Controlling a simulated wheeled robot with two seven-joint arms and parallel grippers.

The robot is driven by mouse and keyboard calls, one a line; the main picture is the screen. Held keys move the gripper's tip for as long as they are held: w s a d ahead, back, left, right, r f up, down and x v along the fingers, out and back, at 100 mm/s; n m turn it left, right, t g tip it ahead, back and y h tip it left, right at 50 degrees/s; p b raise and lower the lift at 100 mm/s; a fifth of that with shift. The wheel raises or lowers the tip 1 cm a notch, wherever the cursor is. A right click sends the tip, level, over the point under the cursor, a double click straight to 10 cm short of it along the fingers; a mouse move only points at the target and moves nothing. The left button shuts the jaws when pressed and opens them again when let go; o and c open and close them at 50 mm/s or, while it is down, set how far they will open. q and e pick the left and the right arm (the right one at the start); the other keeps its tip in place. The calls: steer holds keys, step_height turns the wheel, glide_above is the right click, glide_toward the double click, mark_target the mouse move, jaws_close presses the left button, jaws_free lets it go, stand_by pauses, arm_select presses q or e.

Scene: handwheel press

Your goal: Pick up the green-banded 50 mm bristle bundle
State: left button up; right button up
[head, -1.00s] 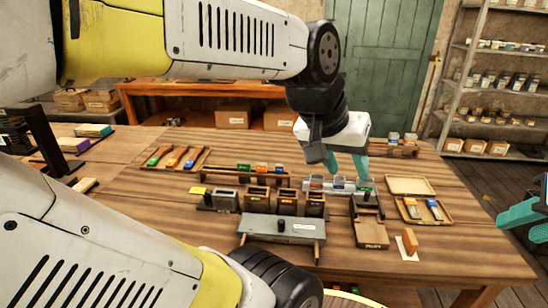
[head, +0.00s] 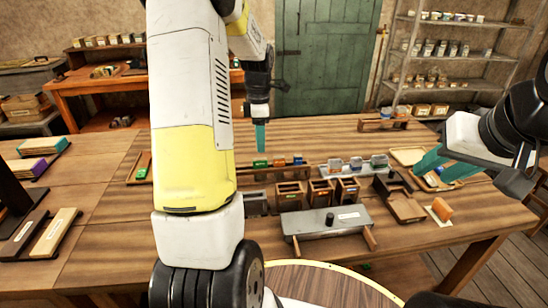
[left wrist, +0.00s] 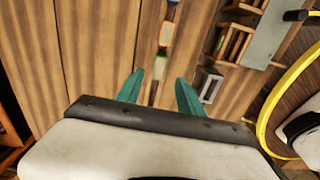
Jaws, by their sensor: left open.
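A wooden rack (head: 245,173) on the workbench holds bundles in a row: a green-banded bundle (head: 260,163), then an orange and a blue one to its right. In the left wrist view the green-banded bundle (left wrist: 160,68) lies beyond and between my open fingertips, not touching them. My left gripper (head: 260,138) points down above the rack, over the green end, open and empty. My right gripper (head: 444,166) appears open and empty over the right side of the bench, near a shallow tray. My left arm hides part of the bench's left side.
Wooden bins (head: 290,195) and a grey bin (left wrist: 210,85) stand in front of the rack. Clear containers (head: 356,165) stand right of the rack. An orange block (head: 442,208) lies at the right.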

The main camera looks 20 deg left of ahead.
mark_target(260, 159)
arm_select(q)
step_height(260, 159, down, 8)
steer(key=shift+a+f, duration=0.1)
steer(key=shift+a, duration=0.05)
stand_by(0.3)
steer(key=shift+c, duration=0.3)
jaws_close()
